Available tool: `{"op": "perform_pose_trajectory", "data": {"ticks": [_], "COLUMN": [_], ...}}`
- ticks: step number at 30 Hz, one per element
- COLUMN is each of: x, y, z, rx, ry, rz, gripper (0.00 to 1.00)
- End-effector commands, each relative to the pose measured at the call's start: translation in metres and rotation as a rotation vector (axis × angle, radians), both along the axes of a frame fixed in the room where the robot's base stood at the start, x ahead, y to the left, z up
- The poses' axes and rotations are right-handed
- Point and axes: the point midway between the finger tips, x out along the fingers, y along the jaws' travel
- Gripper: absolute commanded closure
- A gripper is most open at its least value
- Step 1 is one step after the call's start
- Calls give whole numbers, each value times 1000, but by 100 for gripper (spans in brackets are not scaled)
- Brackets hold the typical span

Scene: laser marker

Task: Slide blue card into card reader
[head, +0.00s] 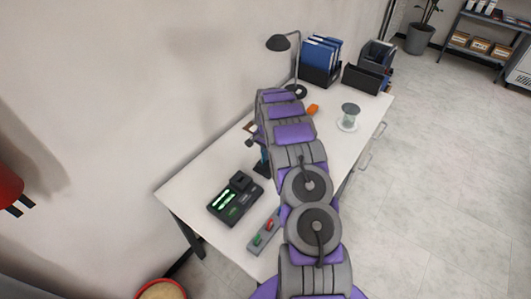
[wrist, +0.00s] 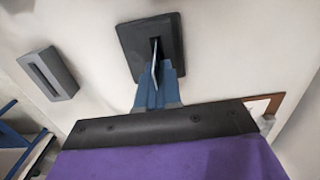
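The black block with a narrow slot, which looks like the card reader (wrist: 131,42), lies at the top middle of the wrist view. A thin pale-blue edge, apparently the blue card (wrist: 154,70), stands on edge at the slot. How deep it sits cannot be told. My gripper (wrist: 158,84) points at the block, its bluish fingers close together and apparently shut on the card. In the head view the dark reader (head: 261,168) shows at the left of my arm, with a small blue part above it. My arm hides most of the gripper there.
A black device with green lights (head: 236,198) and a grey holder with green and red pieces (head: 263,234) stand at the desk's near end. A lamp (head: 279,43), blue folders (head: 320,53) and a round glass item (head: 349,116) stand farther back. A grey slotted block (wrist: 48,74) lies left of the reader.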

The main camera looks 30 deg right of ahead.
Motion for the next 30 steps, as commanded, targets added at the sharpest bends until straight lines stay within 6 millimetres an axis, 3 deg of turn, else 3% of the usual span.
{"op": "perform_pose_trajectory", "data": {"ticks": [30], "x": [0], "y": [0], "z": [-8], "rx": [0], "ry": [0], "rz": [0], "gripper": [100]}}
